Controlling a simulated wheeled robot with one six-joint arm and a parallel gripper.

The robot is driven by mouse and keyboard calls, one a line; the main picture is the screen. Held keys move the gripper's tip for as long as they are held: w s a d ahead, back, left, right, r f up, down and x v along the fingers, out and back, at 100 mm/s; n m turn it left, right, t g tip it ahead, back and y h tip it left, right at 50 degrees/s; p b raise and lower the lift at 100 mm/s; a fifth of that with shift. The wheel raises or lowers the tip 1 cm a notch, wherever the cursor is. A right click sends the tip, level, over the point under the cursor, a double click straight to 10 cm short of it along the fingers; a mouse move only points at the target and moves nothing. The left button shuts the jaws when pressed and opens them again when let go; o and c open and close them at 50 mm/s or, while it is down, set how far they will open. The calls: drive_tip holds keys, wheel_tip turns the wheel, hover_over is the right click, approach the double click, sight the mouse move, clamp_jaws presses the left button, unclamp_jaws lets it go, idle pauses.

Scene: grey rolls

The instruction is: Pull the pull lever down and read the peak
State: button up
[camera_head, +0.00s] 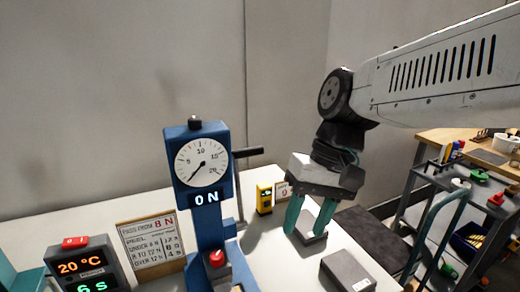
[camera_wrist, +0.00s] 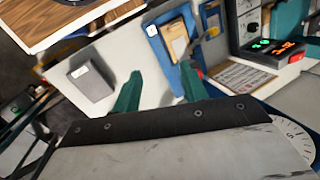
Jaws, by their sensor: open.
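The blue peel tester (camera_head: 212,222) stands upright on the white table, left of centre in the head view. Its round dial (camera_head: 203,161) has the needle at the lower left, and the display under it (camera_head: 206,198) reads 0 N. The pull lever (camera_head: 248,152) sticks out to the right from the tester's upper side, roughly level, with a dark handle. My gripper (camera_head: 310,222) is open with nothing held, to the right of the lever and lower in the picture, apart from it. In the wrist view its teal fingers (camera_wrist: 160,90) point towards the table and the tester's blue base (camera_wrist: 180,52).
A card headed PASS FROM 8 N (camera_head: 150,245) and a box reading 20 °C and 6 s (camera_head: 82,270) stand left. A yellow device (camera_head: 264,198) stands behind. A grey block (camera_head: 348,272) lies front right. A cluttered trolley (camera_head: 470,215) is at right.

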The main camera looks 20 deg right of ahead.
drive_tip(key=w+r+m+y, duration=0.2)
drive_tip(key=w+m+y, duration=0.3)
drive_tip(key=w, duration=0.7)
drive_tip(key=m+t+y, duration=0.3)
drive_tip(key=t+y, duration=0.2)
drive_tip(key=y, duration=0.1)
approach(251, 152)
drive_tip(key=shift+w+a+f, duration=0.3)
drive_tip(key=shift+a+f, duration=0.05)
drive_tip(key=shift+a, duration=0.15)
drive_tip(key=shift+w+a+f, duration=0.3)
drive_tip(key=shift+a, duration=0.2)
drive_tip(key=shift+w+t, duration=0.25)
drive_tip(key=shift+t, duration=0.05)
drive_tip(key=x, duration=0.7)
drive_tip(key=shift+a+f, duration=0.1)
drive_tip(key=shift+a, duration=0.15)
clamp_jaws()
